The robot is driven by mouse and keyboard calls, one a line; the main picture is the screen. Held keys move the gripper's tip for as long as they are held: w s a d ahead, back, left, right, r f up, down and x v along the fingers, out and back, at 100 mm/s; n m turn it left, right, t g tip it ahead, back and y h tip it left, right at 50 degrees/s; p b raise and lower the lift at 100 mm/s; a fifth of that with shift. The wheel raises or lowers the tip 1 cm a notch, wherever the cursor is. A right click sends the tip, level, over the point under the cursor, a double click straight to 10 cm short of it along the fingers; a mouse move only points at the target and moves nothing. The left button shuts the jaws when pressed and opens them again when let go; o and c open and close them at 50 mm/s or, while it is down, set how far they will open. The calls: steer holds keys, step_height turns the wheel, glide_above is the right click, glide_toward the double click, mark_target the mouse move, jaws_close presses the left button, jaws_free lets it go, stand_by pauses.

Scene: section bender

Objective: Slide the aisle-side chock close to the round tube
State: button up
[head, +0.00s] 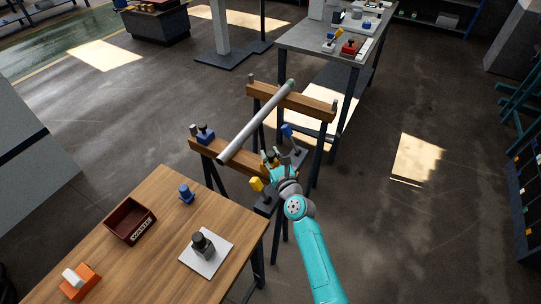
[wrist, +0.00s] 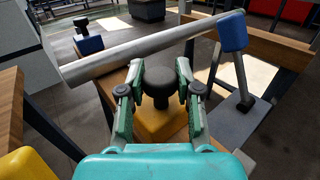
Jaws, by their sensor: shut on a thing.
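The round tube (head: 255,122), a grey metal pipe, lies across two wooden beams of a trestle stand. It crosses the upper part of the wrist view (wrist: 145,46). My gripper (head: 270,163) is at the near beam (head: 224,153), right of the tube. In the wrist view my gripper (wrist: 160,95) is shut on the black knob (wrist: 160,82) of a yellow chock (wrist: 160,124) on the beam. The tube passes just beyond the knob; I cannot tell whether chock and tube touch. A blue chock (head: 206,134) with a dark knob sits on the beam's left end, across the tube.
A blue-ended lever (head: 287,130) and a yellow-ended lever (head: 257,184) stand beside my gripper. A wooden table (head: 165,215) at front left carries a dark red box (head: 130,221). A grey bench (head: 305,43) stands behind.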

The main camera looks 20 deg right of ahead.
steer(key=o, duration=0.9)
steer(key=s, duration=0.4)
steer(key=s+d, duration=0.1)
steer(key=s, duration=0.7)
steer(key=shift+d, duration=0.15)
